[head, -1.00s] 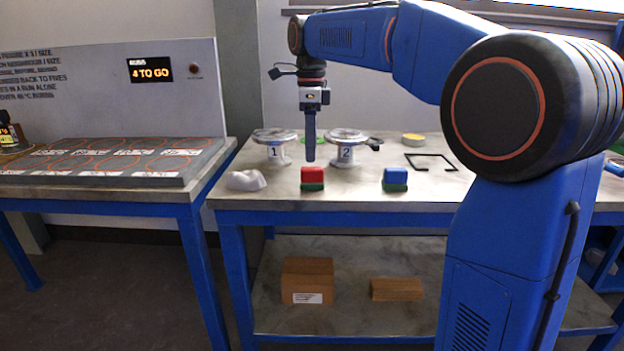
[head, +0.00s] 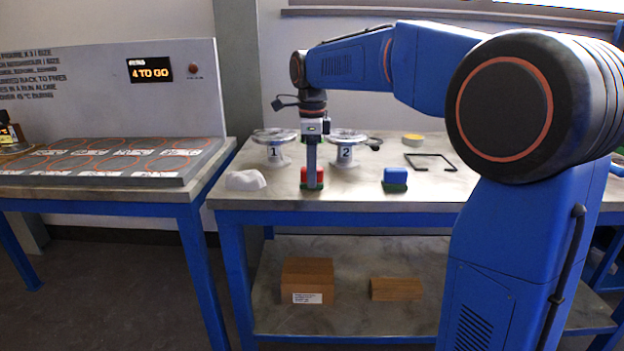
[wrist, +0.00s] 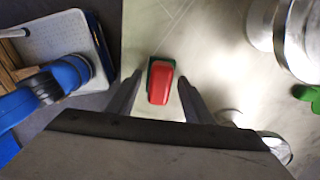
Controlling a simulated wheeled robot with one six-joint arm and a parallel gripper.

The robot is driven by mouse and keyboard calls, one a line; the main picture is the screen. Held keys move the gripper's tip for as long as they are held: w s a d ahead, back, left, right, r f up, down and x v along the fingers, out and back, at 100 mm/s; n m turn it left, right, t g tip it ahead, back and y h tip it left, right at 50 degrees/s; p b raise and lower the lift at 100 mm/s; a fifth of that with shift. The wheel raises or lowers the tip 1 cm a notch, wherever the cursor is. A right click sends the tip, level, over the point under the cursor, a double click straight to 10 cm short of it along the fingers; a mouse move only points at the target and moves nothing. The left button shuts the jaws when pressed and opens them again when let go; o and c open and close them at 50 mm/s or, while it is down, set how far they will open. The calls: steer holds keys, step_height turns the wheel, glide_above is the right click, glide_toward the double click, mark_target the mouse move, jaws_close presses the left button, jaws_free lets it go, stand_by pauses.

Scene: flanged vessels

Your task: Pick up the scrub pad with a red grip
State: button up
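The scrub pad with a red grip (head: 305,175) sits on the workbench, its green pad underneath. It also shows in the wrist view (wrist: 161,84), where the red grip lies between the fingers. My gripper (head: 312,186) is low over it, and its fingers hide part of the grip in the head view. In the wrist view my gripper (wrist: 159,88) is open, with a finger on each side of the red grip and a visible gap to it. Whether the fingertips reach the bench cannot be told.
A scrub pad with a blue grip (head: 395,178) stands to the right. A white cloth-like lump (head: 246,180) lies to the left. Flanged vessels 1 (head: 275,148) and 2 (head: 346,149) stand behind. A black frame (head: 430,162) and a yellow-topped round item (head: 413,139) lie farther right.

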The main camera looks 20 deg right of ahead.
steer(key=c, duration=0.8)
step_height(320, 180, up, 10)
steer(key=o, duration=0.4)
steer(key=shift+c, duration=1.2)
